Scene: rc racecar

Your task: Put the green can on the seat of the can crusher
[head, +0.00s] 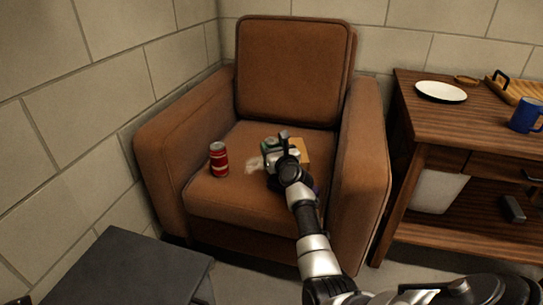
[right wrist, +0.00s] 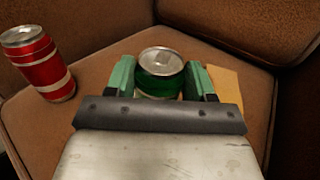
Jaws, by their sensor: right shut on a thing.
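The green can (right wrist: 160,74) stands upright between the green-padded fingers of my right gripper (head: 282,153) in the right wrist view. The gripper is shut on it, at the seat of a brown armchair (head: 215,200). In the head view the gripper mostly hides the can. I cannot tell whether the can's base touches the seat. A tan flat-sided thing (head: 301,148) sits just right of the gripper, and also shows in the right wrist view (right wrist: 227,90); it is partly hidden. I cannot make out a can crusher for sure. My left gripper is not in view.
A red can (head: 218,160) stands on the seat left of my gripper. The chair's arms and backrest (head: 292,70) enclose the seat. At right, a wooden table (head: 425,110) holds a white plate (head: 441,91) and a blue mug (head: 525,116). A dark surface (head: 125,272) is at lower left.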

